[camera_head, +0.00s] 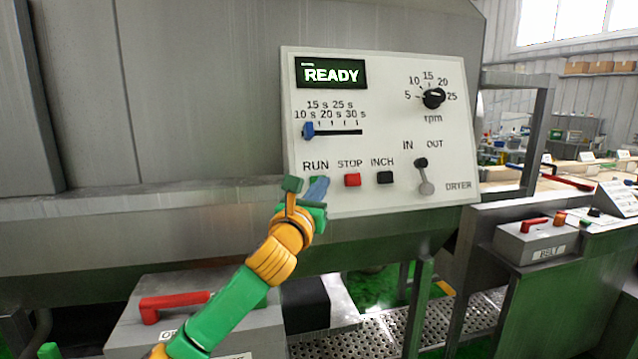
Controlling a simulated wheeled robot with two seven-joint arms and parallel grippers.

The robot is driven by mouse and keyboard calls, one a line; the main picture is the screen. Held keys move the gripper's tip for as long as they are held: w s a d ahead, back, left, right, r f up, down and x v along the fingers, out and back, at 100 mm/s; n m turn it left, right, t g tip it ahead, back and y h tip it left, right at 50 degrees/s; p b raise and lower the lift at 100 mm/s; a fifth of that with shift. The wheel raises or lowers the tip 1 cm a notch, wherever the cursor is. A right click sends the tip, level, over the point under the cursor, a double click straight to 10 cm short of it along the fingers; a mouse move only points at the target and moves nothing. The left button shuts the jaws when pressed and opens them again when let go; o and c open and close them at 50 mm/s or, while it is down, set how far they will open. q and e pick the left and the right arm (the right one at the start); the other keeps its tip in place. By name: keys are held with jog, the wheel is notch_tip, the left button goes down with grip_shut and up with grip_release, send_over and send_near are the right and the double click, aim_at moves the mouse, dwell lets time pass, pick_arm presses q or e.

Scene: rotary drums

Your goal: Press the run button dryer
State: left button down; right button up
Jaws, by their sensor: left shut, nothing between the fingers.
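The dryer control panel (385,215) is a white plate on a grey metal housing. Its display (331,73) reads READY. My left gripper (306,190) is shut and empty, in front of the panel just below the RUN label (315,165). It covers most of the run button's place, and I cannot tell whether it touches the button. The red STOP button (352,180) and the black INCH button (385,177) lie to the right. My right gripper is not in view.
The panel also bears a blue time slider (308,130) at the left end of its slot, a black rpm knob (433,98) and an IN/OUT lever (423,176). A grey box with a red handle (175,301) stands below left. Another red-handled box (535,240) stands at the right.

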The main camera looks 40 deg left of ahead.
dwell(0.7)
pick_arm(q)
jog(key=shift+w+a+f+p, duration=0.15)
jog(key=shift+w+a+p, duration=0.1)
jog(key=shift+a+p, duration=0.1)
